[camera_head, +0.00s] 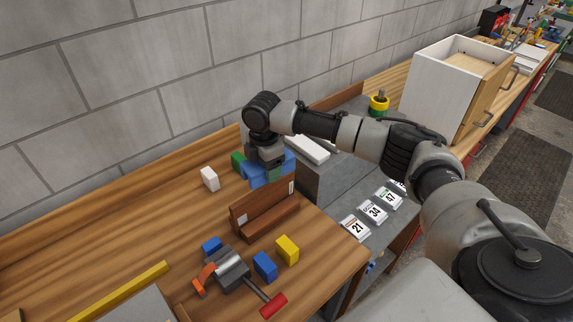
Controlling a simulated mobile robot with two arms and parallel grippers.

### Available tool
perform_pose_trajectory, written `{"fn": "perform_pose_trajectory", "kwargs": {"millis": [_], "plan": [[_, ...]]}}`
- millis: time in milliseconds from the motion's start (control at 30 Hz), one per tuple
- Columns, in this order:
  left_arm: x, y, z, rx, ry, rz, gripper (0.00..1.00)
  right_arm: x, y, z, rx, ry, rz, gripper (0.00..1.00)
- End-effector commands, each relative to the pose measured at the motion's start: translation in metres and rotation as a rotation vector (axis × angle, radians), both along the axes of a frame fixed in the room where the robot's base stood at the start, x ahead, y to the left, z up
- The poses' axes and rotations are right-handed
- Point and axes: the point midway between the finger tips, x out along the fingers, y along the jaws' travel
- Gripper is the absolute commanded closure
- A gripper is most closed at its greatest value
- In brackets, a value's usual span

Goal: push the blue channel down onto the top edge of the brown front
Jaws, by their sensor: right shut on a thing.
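The brown front (255,213) stands upright on the wooden bench, with a small white label near its right end. The blue channel (257,180) is behind the front in the picture, and its upper part is partly hidden by my right gripper. My right gripper (268,167) points down and is shut on the blue channel. From this view I cannot tell whether the channel touches anything below it. My left gripper is not in view.
A white block (209,179) and a green block (238,161) lie near the gripper. Blue blocks (265,266), a yellow block (287,249) and a clamp with a red handle (273,305) lie in front. A grey unit (330,180) with numbered labels stands to the right.

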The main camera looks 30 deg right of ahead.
Motion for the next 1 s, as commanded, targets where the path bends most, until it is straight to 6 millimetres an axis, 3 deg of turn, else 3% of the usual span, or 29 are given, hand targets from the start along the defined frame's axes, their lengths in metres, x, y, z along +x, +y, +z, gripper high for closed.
{"fn": "perform_pose_trajectory", "kwargs": {"millis": [200,567,833,1000], "plan": [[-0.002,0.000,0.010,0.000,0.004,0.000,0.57,0.009,0.009,0.010,0.000,0.001,0.118,0.59],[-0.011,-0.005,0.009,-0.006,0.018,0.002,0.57,0.009,0.010,0.009,0.001,0.001,0.123,0.59],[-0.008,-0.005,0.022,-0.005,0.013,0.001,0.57,0.008,0.010,0.012,0.001,0.003,0.123,0.59],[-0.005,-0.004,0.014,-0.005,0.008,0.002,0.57,0.009,0.009,-0.003,0.000,0.002,0.123,0.59]]}}
